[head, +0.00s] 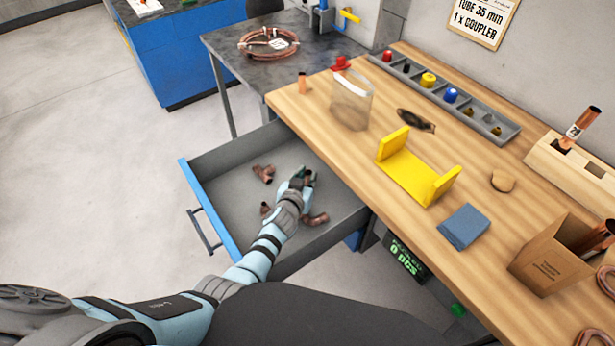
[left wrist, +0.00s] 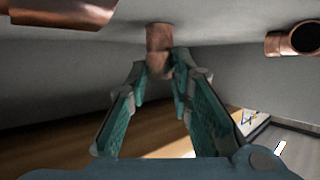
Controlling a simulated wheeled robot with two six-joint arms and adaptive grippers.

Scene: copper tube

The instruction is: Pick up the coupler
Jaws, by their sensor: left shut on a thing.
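My left gripper (head: 301,179) reaches down into the open drawer and is shut on a small copper piece. In the left wrist view this piece, a short round copper fitting that looks like the coupler (left wrist: 159,42), sits between the fingertips of the gripper (left wrist: 160,72). In the head view the fingers mostly hide it. Other copper fittings lie in the drawer: a branched one (head: 264,173) left of the gripper, a bent one (head: 315,219) below it and a small one (head: 265,209) beside my wrist. My right gripper is not in view.
The drawer (head: 230,152) has grey walls and a blue front. The wooden bench top (head: 330,145) overhangs its right side.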

